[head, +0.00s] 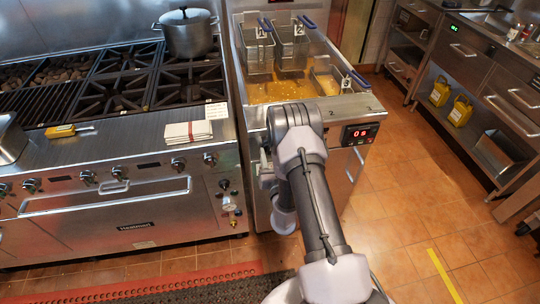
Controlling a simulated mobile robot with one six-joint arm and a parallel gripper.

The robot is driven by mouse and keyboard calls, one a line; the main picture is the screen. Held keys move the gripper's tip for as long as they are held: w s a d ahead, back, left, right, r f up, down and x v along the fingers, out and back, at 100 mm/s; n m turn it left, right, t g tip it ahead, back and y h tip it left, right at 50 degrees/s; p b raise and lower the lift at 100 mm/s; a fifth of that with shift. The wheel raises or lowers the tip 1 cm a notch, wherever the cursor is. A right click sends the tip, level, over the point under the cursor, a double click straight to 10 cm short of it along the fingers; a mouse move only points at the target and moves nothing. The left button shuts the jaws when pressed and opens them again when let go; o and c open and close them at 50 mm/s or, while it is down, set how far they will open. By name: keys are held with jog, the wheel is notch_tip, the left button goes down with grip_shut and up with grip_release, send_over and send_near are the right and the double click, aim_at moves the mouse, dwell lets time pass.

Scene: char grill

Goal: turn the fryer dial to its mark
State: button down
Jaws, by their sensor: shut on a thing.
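The fryer (250,113) stands in the middle of the head view, a steel unit with an open vat of yellow oil on top. Its front panel carries a red digital display (360,133). My arm rises from the bottom of the view and bends down in front of the fryer's front. It covers the left part of that panel. My gripper and its fingertips are hidden behind my arm. The fryer dial and its mark are also hidden, so I cannot see how the dial is turned.
Several wire baskets with blue handles (290,47) sit in the fryer. To the left is a range with burners and a lidded pot (187,32); a folded towel (188,132) lies on its front ledge. Shelves with yellow containers (460,110) stand at right.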

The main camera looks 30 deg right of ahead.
jog(key=shift+r+n, duration=0.1)
jog(key=shift+n, duration=0.7)
jog(key=c, duration=0.9)
grip_release()
jog(key=shift+w, duration=0.1)
jog(key=shift+c, duration=0.2)
jog(key=shift+d, duration=0.1)
